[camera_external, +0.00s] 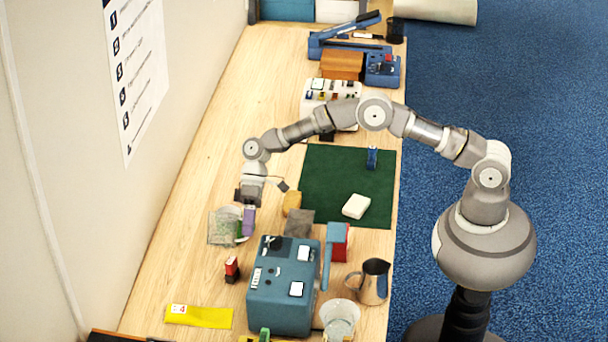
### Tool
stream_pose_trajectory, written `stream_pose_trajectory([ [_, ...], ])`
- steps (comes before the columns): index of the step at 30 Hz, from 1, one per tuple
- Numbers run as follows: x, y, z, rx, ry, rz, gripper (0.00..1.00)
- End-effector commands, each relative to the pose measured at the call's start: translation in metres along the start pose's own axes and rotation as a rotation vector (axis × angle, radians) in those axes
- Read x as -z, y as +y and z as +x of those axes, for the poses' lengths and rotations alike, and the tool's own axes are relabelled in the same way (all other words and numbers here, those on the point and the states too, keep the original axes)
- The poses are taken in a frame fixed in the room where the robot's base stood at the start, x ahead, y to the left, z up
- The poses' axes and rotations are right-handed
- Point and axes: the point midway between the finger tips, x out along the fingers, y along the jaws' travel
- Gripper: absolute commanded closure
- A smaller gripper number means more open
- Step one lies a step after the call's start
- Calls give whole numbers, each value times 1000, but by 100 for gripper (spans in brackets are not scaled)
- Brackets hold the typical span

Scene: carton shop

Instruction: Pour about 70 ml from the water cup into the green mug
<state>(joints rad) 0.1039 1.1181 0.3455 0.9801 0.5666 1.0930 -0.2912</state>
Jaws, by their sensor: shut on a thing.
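My gripper (249,203) is above the left part of the wooden bench, pointing down. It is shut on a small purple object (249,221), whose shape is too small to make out. A clear cup-like container (340,316) stands at the bottom of the view, well away from my gripper; I cannot tell whether it is the water cup or holds water. A green thing (239,227) shows beside the purple object, partly hidden among greyish items. Another green thing (264,335) is cut by the bottom edge. I cannot tell whether either is the green mug.
A blue-grey box (284,284) stands in front of my gripper. A metal pitcher (372,282) is near the right bench edge. A dark green mat (325,169) bears a white block (356,206). A red-black stamp (232,270) and yellow strip (200,318) lie left. Bare wood is left of my gripper.

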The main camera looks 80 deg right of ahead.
Motion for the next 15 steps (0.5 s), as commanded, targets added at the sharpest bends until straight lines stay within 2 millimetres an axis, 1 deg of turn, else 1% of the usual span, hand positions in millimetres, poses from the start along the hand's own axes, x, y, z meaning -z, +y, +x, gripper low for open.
stream_pose_trajectory([
  [11, 0, 0, 0, 0, 0, 0, 100],
  [15, 0, -4, -1, -24, -3, 5, 100],
])
